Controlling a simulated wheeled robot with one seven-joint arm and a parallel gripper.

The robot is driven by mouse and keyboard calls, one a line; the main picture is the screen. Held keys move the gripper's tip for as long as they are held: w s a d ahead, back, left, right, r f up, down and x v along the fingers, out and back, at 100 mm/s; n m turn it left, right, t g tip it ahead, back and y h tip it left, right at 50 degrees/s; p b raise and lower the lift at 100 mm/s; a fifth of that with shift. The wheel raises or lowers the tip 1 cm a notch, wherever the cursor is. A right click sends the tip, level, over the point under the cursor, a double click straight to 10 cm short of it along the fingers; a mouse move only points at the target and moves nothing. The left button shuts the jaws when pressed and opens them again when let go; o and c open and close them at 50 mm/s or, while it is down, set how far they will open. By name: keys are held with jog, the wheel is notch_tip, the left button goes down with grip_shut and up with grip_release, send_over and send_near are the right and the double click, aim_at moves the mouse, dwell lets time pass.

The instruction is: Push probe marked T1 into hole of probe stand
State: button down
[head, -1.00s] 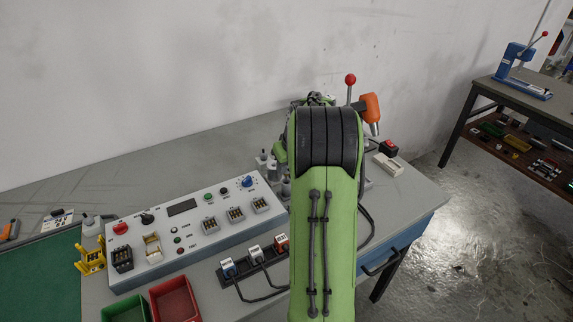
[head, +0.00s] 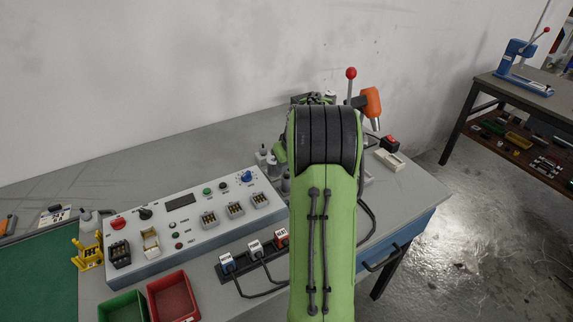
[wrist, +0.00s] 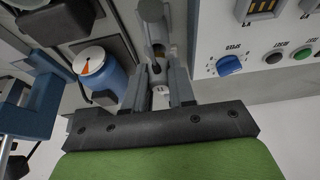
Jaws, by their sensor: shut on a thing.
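My gripper (wrist: 160,82) shows at the lower middle of the wrist view, its two grey fingers close together on a small grey-white probe (wrist: 160,98). A mark on the probe is too small to read. A grey upright piece with a rounded top (wrist: 153,12) stands just beyond the fingertips and seems to be part of the probe stand. I cannot tell whether the probe touches the stand or lines up with a hole. In the head view my arm hides the gripper and the probe; small grey posts (head: 263,154) show left of the arm, behind the control panel.
A control panel (head: 190,222) with knobs and sockets lies left of my arm; its blue knob (wrist: 229,65) is close right of the fingers. A blue cylinder with a white top (wrist: 105,78) stands close left. A red bin (head: 172,297) and plug strip (head: 253,258) lie in front.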

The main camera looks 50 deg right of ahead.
jog(key=c, duration=0.9)
grip_release()
jog(key=shift+o, duration=0.2)
jog(key=p+v, duration=0.4)
jog(key=v, duration=1.1)
jog(key=shift+s+r, duration=0.2)
jog(key=shift+r, duration=0.1)
jog(key=shift+a, duration=0.15)
jog(key=s+a+r+n+p, duration=0.1)
jog(key=a+r, duration=0.2)
jog(key=a, duration=0.5)
jog(key=s+a+r+t+p, duration=0.1)
jog(key=a+r, duration=0.1)
jog(key=a, duration=0.5)
jog(key=s+a+r+n+p, duration=0.1)
jog(key=s+a+r+p, duration=0.15)
jog(key=a, duration=0.55)
jog(key=s+a+f+n+y+p, duration=0.1)
jog(key=s+a+f, duration=0.1)
jog(key=s+a, duration=0.6)
jog(key=s, duration=0.2)
jog(key=shift+s+n, duration=0.3)
